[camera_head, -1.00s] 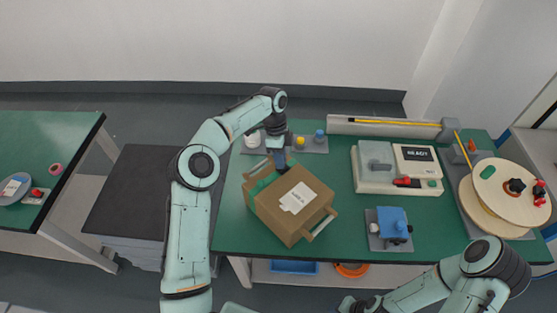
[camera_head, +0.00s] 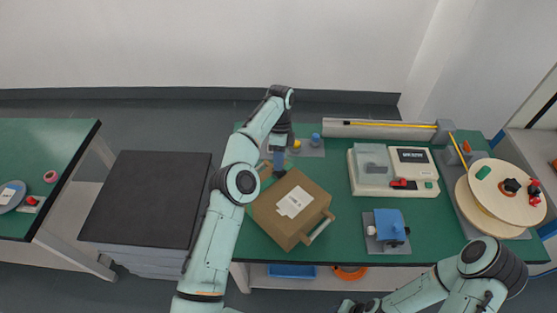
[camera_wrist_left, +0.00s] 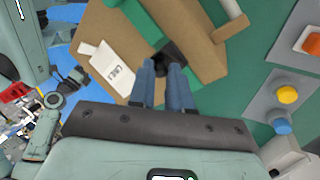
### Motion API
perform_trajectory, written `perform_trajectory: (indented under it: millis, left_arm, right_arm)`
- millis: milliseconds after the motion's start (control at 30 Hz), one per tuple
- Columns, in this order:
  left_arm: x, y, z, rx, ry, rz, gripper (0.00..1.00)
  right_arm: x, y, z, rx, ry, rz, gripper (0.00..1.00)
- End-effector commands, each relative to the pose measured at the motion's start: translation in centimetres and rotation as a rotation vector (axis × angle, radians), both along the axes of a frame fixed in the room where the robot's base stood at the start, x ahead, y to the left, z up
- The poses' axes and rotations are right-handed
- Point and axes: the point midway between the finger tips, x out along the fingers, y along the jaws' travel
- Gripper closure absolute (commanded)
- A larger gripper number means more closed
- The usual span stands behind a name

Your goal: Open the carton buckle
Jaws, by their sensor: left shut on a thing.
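The brown carton (camera_head: 312,204) with a white label (camera_head: 294,201) sits on the green table. The carton (camera_wrist_left: 200,22) also shows at the top of the left wrist view, with a green strap (camera_wrist_left: 143,22) across it and a black buckle (camera_wrist_left: 168,56). My left gripper (camera_head: 280,170) reaches down at the carton's far left edge. In the left wrist view its two blue fingers (camera_wrist_left: 163,70) are close together at the black buckle and shut on it; their tips partly cover the buckle. My right arm enters at the lower right of the head view, with its gripper out of the frame.
A grey button plate (camera_head: 312,150) with coloured knobs lies behind the carton. A beige machine (camera_head: 371,187) and a blue device (camera_head: 390,224) stand to the right. A wooden reel (camera_head: 500,197) stands at the far right. Some green table (camera_head: 335,240) is free in front.

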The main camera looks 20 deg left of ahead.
Motion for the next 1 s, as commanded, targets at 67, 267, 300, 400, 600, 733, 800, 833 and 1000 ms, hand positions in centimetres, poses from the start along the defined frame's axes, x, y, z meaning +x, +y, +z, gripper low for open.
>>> perform_trajectory:
  millis: [67, 267, 300, 400, 600, 733, 800, 833, 1000]
  left_arm:
    - [0.0, -0.1, 0.0, -0.001, 0.001, -0.001, 1.00]
    - [0.0, -0.1, 0.0, 0.000, 0.003, -0.001, 1.00]
    - [0.0, -0.1, 0.0, 0.000, 0.003, -0.001, 1.00]
    - [0.0, -0.1, 0.0, 0.000, 0.003, -0.001, 1.00]
    - [0.0, -0.1, 0.0, 0.000, 0.003, -0.001, 0.56]
    - [0.0, 0.0, 0.0, 0.001, 0.002, 0.000, 0.56]
    - [0.0, 0.0, 0.0, 0.001, 0.002, 0.000, 0.56]
    - [0.0, 0.0, 0.1, 0.001, 0.002, 0.000, 0.56]
    - [-0.2, -0.5, 1.2, 0.001, 0.000, 0.000, 0.56]
  right_arm:
    - [0.0, 0.0, 0.0, 0.000, 0.000, 0.000, 0.54]
    - [0.0, 0.0, 0.0, 0.000, 0.000, 0.000, 0.54]
    - [0.0, 0.0, 0.0, 0.000, 0.000, 0.000, 0.54]
    - [0.0, 0.0, 0.0, 0.000, 0.000, 0.000, 0.54]
    - [0.0, 0.0, 0.0, 0.000, 0.000, 0.000, 0.54]
    - [0.0, 0.0, 0.0, 0.000, 0.000, 0.000, 0.54]
    - [0.0, 0.0, 0.0, 0.000, 0.000, 0.000, 0.54]
    - [0.0, 0.0, 0.0, 0.000, 0.000, 0.000, 0.54]
    - [0.0, 0.0, 0.0, 0.000, 0.000, 0.000, 0.54]
